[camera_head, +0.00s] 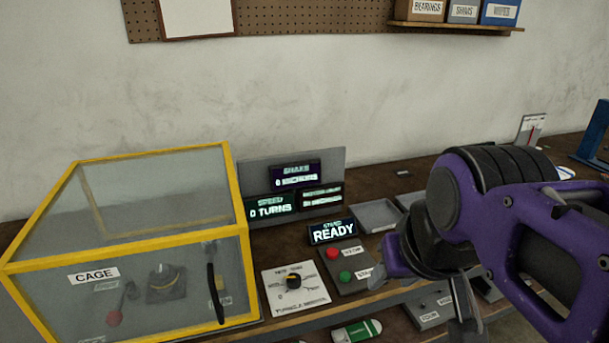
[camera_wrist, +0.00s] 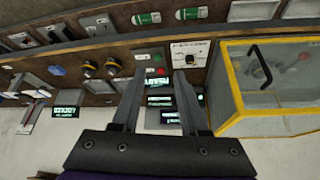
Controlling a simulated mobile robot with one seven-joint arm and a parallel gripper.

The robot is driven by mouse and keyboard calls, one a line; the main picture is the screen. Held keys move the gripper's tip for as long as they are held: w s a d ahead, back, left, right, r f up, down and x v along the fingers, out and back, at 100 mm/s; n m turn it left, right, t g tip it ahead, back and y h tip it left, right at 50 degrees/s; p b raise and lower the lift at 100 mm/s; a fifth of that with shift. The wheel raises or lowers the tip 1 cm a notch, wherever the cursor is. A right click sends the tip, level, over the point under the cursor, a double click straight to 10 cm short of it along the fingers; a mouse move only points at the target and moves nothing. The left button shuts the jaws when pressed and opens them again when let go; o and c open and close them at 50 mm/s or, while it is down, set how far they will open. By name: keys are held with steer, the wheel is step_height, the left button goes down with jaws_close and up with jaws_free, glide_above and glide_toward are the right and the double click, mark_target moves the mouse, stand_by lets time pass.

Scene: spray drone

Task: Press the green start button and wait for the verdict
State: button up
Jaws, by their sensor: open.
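The green start button (camera_head: 345,276) sits on a small dark panel (camera_head: 355,262) on the bench, just below a red button (camera_head: 333,252). The display (camera_head: 333,231) behind the panel reads READY. My gripper (camera_head: 420,305) is to the right of the panel in the head view, open and empty. In the wrist view the two fingers of my gripper (camera_wrist: 160,73) are spread, with the green button (camera_wrist: 156,57) and the red button (camera_wrist: 161,71) seen between their tips. I see no contact with the button.
A yellow-framed clear cage (camera_head: 120,240) stands left of the panel. A dial plate (camera_head: 294,289) lies between them. Lit displays (camera_head: 270,206) stand behind on a grey backboard. Grey trays (camera_head: 377,215) lie to the right. A green-and-white item (camera_head: 357,331) lies at the front.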

jaws_close()
stand_by(1.4)
